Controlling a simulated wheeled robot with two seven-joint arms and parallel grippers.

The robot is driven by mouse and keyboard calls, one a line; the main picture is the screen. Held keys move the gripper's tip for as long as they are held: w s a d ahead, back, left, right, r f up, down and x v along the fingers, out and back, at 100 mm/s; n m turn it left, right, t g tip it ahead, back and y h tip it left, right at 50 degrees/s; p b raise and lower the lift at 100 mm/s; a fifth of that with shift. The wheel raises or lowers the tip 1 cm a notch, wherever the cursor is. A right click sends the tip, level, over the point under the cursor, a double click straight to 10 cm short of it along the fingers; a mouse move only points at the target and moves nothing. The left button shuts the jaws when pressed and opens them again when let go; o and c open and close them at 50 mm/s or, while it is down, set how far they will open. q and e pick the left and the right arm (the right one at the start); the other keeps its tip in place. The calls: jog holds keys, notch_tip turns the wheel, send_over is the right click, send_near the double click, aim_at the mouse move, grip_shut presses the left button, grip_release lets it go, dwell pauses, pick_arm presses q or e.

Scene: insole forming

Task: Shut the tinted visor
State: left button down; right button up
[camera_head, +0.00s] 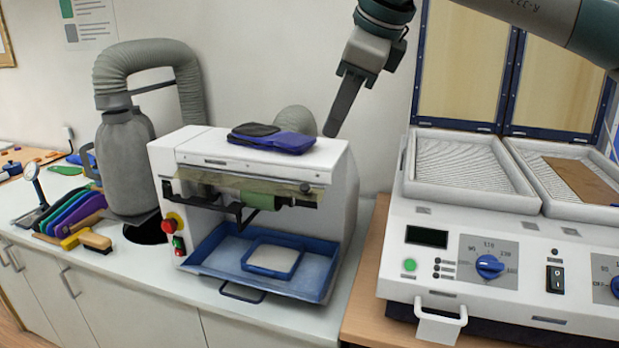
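The tinted visor (228,181) is a see-through, yellowish-olive panel at the front of the white grinding machine (324,167). It is raised near the top of the machine's opening, seen at a shallow angle. The opening below it is uncovered, showing a green roller (260,201) and a dark bar. My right gripper (334,129) comes down from the upper right, above the machine's right top corner and apart from the visor. Its fingers overlap edge-on, so its opening cannot be told. No object shows in it. My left gripper is out of view.
Blue and black insoles (285,142) lie on the machine's top. A blue tray (211,262) projects below the opening. A grey hose (140,54) stands behind left. A heating press (470,224) with raised lids stands right. A brush (96,242) lies on the left counter.

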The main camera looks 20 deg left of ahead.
aim_at(306, 186)
jog(key=p+x, duration=0.6)
jog(key=x, duration=1)
jog(key=shift+a+f, duration=0.1)
jog(key=shift+a, duration=0.05)
jog(key=shift+w+a+f, duration=0.15)
jog(key=shift+f, duration=0.3)
grip_shut()
